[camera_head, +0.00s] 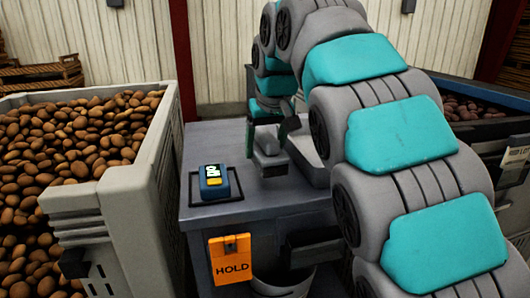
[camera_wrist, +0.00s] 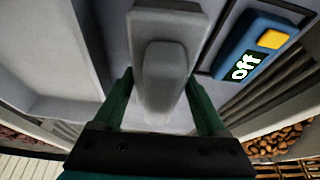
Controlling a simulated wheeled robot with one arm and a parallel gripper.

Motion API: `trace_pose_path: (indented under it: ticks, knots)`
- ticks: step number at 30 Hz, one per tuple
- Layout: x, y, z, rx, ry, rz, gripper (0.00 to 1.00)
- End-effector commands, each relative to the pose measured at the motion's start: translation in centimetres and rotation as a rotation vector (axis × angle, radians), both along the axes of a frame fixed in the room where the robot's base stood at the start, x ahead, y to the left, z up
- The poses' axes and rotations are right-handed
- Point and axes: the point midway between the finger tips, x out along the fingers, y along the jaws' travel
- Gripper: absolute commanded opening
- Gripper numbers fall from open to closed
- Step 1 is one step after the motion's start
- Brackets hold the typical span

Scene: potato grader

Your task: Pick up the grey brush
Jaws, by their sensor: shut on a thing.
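The grey brush (camera_wrist: 165,62) is a block with a rounded handle. In the wrist view its handle lies between the two green fingers of my gripper (camera_wrist: 160,82), which is shut on it. In the head view the brush (camera_head: 270,163) shows below my gripper (camera_head: 268,142), over the top of the grey bench (camera_head: 225,138). I cannot tell whether the brush touches the bench. My arm comes down from the upper right and hides part of the bench's right side.
A blue device (camera_head: 214,182) with a yellow button sits left of the brush; its display reads "off" in the wrist view. An orange HOLD tag (camera_head: 231,258) hangs on the bench front. A potato-filled crate (camera_head: 150,165) stands left, another bin (camera_head: 492,130) right.

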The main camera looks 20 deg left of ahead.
Motion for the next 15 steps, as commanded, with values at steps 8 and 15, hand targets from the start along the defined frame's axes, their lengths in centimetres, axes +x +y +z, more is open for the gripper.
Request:
trace_pose_path:
  ticks: [8,15]
  knots:
    - [-2.8,0.4,0.1,-0.001,0.002,0.0,0.08]
    - [-6.4,0.8,0.5,0.0,0.0,0.001,0.08]
